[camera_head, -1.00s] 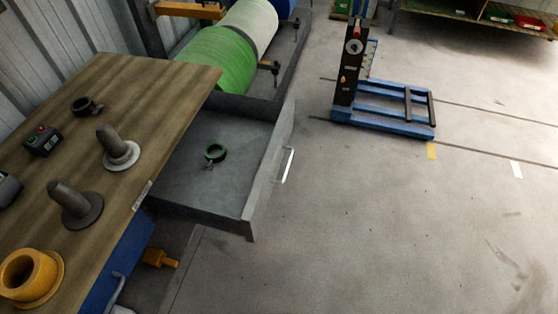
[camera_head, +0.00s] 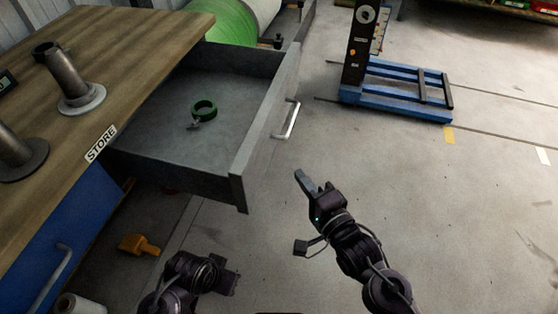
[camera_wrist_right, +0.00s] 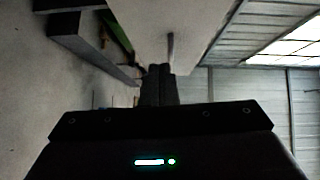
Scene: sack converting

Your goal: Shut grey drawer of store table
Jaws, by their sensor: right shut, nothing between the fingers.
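The grey drawer (camera_head: 180,140) of the store table (camera_head: 130,55) is pulled well out. Its front panel (camera_head: 268,115) faces right and carries a pale bar handle (camera_head: 288,120). My right gripper (camera_head: 302,178) is shut and empty, in front of the drawer front and below the handle in the picture, apart from both. Its closed fingers (camera_wrist_right: 158,80) also show in the right wrist view, with a pale panel beyond. My left gripper (camera_head: 226,276) is low in the head view; its jaws are unclear.
Spindles (camera_head: 74,85) on round bases stand on the tabletop. A blue cabinet front (camera_head: 60,235) lies below it. A blue-based lift trolley (camera_head: 400,95) stands at the back right. An orange object (camera_head: 139,245) is under the drawer.

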